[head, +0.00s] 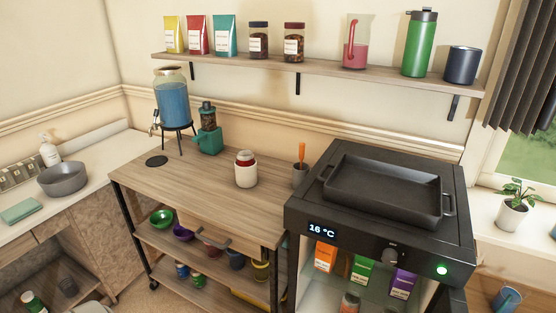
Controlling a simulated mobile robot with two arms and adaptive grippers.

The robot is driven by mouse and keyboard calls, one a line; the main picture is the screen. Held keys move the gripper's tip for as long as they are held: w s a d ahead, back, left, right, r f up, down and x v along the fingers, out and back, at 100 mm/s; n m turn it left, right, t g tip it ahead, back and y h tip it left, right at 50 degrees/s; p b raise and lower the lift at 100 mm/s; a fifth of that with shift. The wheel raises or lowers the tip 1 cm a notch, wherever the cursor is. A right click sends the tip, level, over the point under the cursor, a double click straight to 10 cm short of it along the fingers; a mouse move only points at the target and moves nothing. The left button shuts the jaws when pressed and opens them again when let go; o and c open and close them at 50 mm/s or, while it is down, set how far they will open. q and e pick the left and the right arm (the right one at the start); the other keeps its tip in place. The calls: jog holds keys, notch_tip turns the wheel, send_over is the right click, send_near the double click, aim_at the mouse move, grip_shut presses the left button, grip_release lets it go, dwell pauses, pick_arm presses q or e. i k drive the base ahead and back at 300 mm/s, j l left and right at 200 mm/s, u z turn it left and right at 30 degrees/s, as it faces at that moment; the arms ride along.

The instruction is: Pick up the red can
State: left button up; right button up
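I cannot clearly make out a red can in the head view. Small cans stand on the lowest shelf of the wooden cart (200,190): a blue one (182,270) and, beside it, one (198,279) with red and green tones, too small to tell for sure. A white jar with a red band (246,170) stands upright on the cart's top. The drawer and shelf edges partly hide what is on the lower shelves. Neither of my grippers is in view.
A black appliance with a tray (385,188) on top stands right of the cart. A blue drink dispenser (172,105) and a teal grinder (208,138) stand at the cart's back. Green (162,219) and purple bowls sit on the middle shelf. The cart top's front is clear.

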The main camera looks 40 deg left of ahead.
aim_at(245, 158)
jog(key=j+z, duration=0.15)
jog(key=j, duration=0.4)
jog(key=j+z, duration=0.15)
jog(key=j, duration=0.45)
jog(key=j+z, duration=0.2)
jog(key=j, duration=0.35)
jog(key=k+j+z, duration=0.15)
jog(key=j, duration=0.4)
jog(key=j+z, duration=0.2)
jog(key=j, duration=0.45)
